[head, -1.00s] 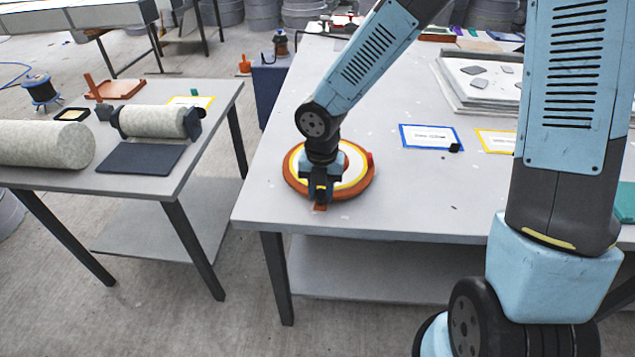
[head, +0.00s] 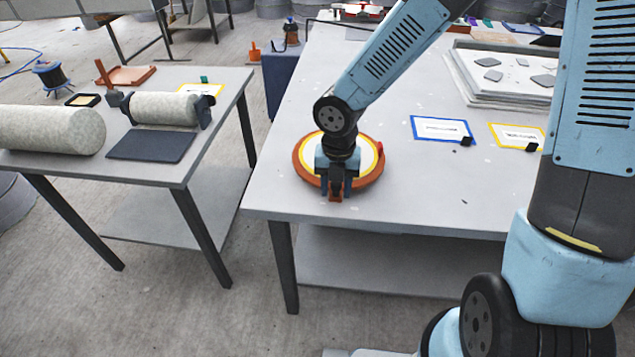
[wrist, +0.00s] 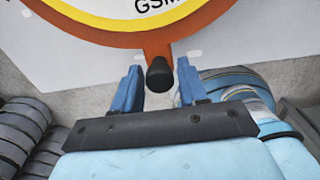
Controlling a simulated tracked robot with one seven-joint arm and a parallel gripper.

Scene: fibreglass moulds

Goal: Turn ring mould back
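The ring mould (head: 300,167) lies flat near the front left corner of the large table. It has an orange outer ring, a yellow band and a white middle, with part of its lettering showing in the wrist view. A small orange tab on its near side carries a dark knob (wrist: 159,74). My gripper (head: 337,193) points down over the near edge of the mould. In the wrist view, my blue fingers (wrist: 160,88) are open on either side of the knob, with a gap on each side. My wrist hides part of the mould in the head view.
A blue-framed card (head: 442,129) with a small black block and a yellow-framed card (head: 515,137) lie to the right. White stacked sheets (head: 460,92) stand behind them. The side table (head: 60,163) holds rolls. Tabletop around the mould is clear.

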